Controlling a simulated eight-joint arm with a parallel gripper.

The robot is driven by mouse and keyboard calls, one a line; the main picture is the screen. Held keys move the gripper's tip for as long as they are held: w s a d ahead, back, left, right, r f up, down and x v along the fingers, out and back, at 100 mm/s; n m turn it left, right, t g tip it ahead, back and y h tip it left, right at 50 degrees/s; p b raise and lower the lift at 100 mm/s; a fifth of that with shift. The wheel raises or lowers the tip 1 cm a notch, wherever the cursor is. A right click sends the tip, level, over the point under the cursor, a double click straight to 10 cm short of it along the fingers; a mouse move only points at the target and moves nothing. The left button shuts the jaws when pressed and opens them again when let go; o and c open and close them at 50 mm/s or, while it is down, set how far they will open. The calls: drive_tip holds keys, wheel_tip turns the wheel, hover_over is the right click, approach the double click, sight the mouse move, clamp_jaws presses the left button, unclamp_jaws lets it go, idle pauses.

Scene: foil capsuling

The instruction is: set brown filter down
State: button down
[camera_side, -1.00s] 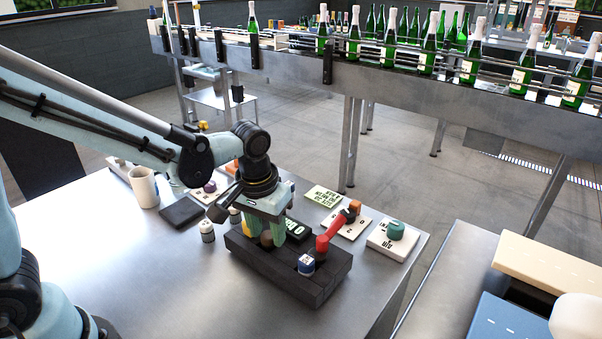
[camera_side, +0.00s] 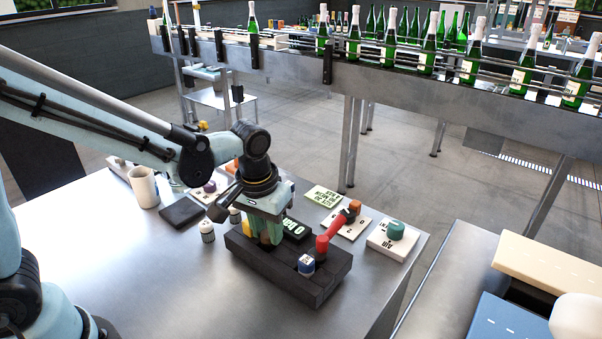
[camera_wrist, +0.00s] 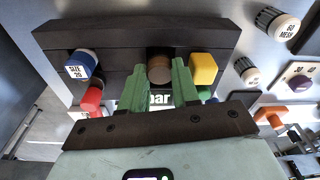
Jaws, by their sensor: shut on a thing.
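The brown filter (camera_wrist: 160,68) is a short round-topped cylinder at the black rack, between the blue and yellow pieces in the wrist view. My gripper (camera_wrist: 158,72) has its two green fingers on either side of it, shut on it. In the side view my gripper (camera_side: 265,232) is low over the left part of the black rack (camera_side: 318,284), and the brown filter (camera_side: 265,239) shows only in part between the fingers. Whether its base rests in the rack is hidden.
A yellow piece (camera_wrist: 203,69) sits close beside the gripper. A white-and-dark cylinder (camera_side: 207,230) stands left of the rack. The table's front left is bare.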

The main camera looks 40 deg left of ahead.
drive_tip(key=shift+r, duration=0.7)
wheel_tip(320, 180, up, 2)
drive_tip(key=shift+r, duration=0.2)
drive_tip(key=s+d+r, duration=0.6)
drive_tip(key=s+d, duration=0.1)
drive_tip(key=d, duration=0.1)
drive_tip(key=r+n, duration=0.1)
drive_tip(key=n, duration=0.3)
hover_over(267, 233)
drive_tip(key=w+d, duration=0.3)
drive_tip(key=w+a+f+n, duration=0.1)
drive_tip(key=w+a+n, duration=0.2)
drive_tip(key=w+a, duration=0.35)
drive_tip(key=shift+w+a+f+n+g+y, duration=0.25)
drive_tip(key=shift+w+a+f, duration=0.7)
drive_tip(key=shift+a+f, duration=1.5)
drive_tip(key=shift+w+a+f+n+t+y, duration=0.1)
drive_tip(key=shift+w+a+f+n, duration=0.55)
drive_tip(key=shift+a+f, duration=1.7)
drive_tip(key=shift+w+a+f+n+g+y, duration=0.15)
drive_tip(key=shift+w+a+f, duration=1.2)
drive_tip(key=shift+a, duration=2.05)
drive_tip(key=shift+s+f, duration=0.15)
